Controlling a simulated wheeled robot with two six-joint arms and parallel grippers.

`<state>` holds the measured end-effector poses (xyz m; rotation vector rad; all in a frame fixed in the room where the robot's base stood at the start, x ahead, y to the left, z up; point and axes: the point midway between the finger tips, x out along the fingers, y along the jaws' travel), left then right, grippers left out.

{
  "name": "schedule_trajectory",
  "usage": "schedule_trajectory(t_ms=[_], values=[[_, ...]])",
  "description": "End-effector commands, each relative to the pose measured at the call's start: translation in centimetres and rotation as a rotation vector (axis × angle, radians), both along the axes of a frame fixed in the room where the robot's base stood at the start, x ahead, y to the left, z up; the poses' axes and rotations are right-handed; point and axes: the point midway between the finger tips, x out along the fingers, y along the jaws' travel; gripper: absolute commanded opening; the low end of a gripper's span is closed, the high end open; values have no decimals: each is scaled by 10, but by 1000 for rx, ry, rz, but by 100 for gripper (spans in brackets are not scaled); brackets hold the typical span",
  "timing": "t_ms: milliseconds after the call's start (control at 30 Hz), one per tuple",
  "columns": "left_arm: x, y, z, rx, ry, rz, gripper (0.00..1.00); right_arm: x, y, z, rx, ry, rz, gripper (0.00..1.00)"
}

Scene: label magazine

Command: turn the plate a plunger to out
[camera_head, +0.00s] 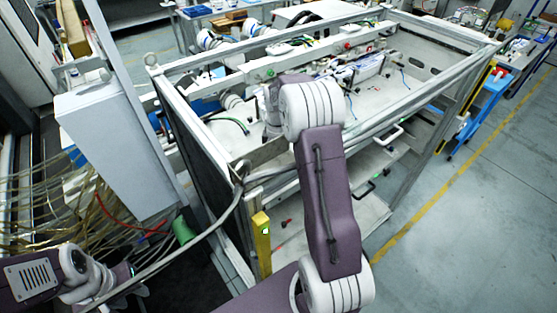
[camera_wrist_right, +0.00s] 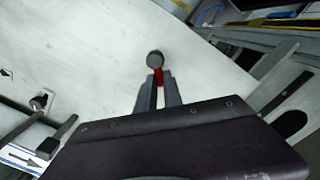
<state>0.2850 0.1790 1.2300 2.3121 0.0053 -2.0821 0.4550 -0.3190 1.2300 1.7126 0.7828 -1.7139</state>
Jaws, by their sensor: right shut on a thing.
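In the right wrist view, a plunger (camera_wrist_right: 155,59) with a dark round knob and a red stem stands in front of a pale plate (camera_wrist_right: 90,55). My right gripper (camera_wrist_right: 156,80) is shut on it, with its two grey fingers around the red part. In the head view my right arm reaches into the metal-framed machine, and the arm itself hides the fingers and the plunger. My left gripper (camera_head: 128,283) is at the lower left of the head view, away from the machine. Its fingers are too small and dark to read.
A metal frame rail (camera_head: 390,118) runs along the machine's near side. A grey cabinet (camera_head: 115,145) and loose cables stand to the left. In the wrist view, a grey knobbed fitting (camera_wrist_right: 42,100) lies left and a slotted metal bracket (camera_wrist_right: 290,100) right.

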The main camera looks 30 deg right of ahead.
Motion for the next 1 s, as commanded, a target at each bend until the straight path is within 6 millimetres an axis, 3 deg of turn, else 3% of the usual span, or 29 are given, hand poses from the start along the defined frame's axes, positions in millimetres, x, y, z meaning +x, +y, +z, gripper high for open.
schedule_trajectory(t_ms=[433, 1000], values=[[0, 0, -1, 0, 0, 0, 36, -6, 4, -1, 1, 2, 243, 0], [0, 0, -1, 0, 0, 0, 36, -6, 4, 0, -1, -2, 294, 0]])
